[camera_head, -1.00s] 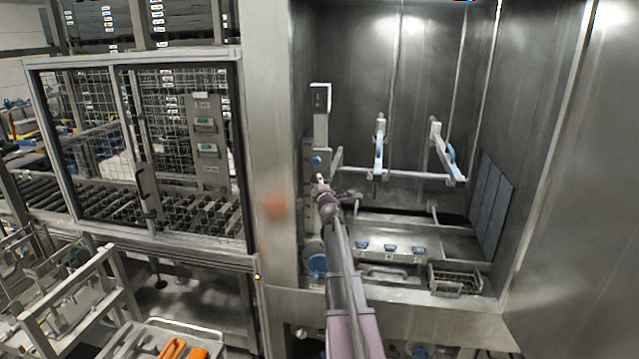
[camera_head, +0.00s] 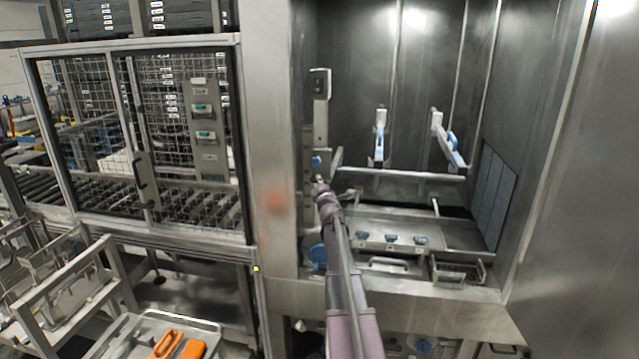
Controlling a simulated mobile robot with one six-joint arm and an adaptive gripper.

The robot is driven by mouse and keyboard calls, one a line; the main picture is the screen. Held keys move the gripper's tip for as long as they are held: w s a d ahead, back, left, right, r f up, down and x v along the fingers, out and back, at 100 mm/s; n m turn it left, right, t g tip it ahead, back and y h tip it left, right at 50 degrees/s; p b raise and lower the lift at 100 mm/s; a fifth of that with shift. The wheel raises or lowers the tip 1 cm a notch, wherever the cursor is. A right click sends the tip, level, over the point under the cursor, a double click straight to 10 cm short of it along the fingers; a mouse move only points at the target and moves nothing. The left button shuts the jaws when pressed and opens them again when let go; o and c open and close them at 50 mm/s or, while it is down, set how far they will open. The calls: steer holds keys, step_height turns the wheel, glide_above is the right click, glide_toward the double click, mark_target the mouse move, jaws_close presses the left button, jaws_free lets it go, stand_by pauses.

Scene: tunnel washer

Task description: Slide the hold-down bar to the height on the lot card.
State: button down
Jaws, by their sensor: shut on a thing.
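The hold-down bar (camera_head: 405,174) is a pale horizontal bar across the steel bay. Its left end is at an upright post (camera_head: 320,125), near a blue knob (camera_head: 316,161). My gripper (camera_head: 319,182) is at that left end, just below the knob, and shut. My arm comes up from below, and the fingers are too small to show the exact grip. Two pale brackets with blue parts, a middle one (camera_head: 380,137) and a right one (camera_head: 447,140), stand above the bar. I cannot make out a lot card or any height marks.
Below the bar is a steel ledge (camera_head: 350,238) with several blue knobs, and a wire basket (camera_head: 458,269) at its right. A mesh guard (camera_head: 90,120) stands left of the bay. A tray with orange items (camera_head: 150,325) is at lower left.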

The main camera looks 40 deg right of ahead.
step_height(320, 180, down, 14)
steer(key=b, duration=1.3)
steer(key=c, duration=0.6)
jaws_free()
steer(key=shift+f, duration=0.1)
steer(key=shift+c, duration=0.2)
steer(key=shift+r, duration=0.2)
